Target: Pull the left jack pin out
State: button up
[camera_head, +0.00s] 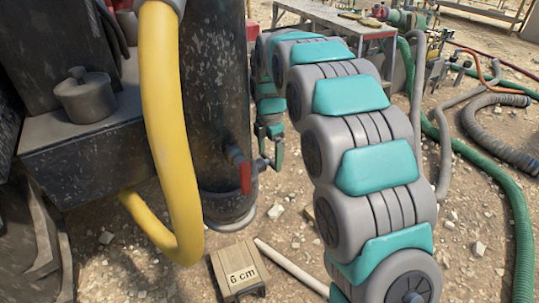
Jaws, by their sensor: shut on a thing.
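The left jack pin (261,165) sticks out from the right side of a dark, scuffed, upright cylinder (212,100). A red lever-like piece (245,178) hangs beside it on the cylinder's face. My gripper (274,160), at the end of my grey and teal arm, is low at the cylinder's right side. Its fingers are shut on the outer end of the pin. The pin's inner end is hidden, so how deep it sits cannot be told.
A thick yellow hose (168,130) loops in front of the cylinder. A block marked "6 cm" (238,271) and a pale pipe (290,266) lie on stony ground. A metal table (330,16) stands behind. Green hose (520,230) lies right.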

grip_shut()
jog(key=shift+w+d, duration=0.8)
jog(key=shift+d, duration=0.35)
jog(key=shift+w+d, duration=0.75)
jog(key=shift+d, duration=0.35)
jog(key=o, duration=1.2)
grip_release()
jog(key=shift+d, duration=0.1)
notch_tip(320, 180, up, 8)
jog(key=shift+f, duration=0.1)
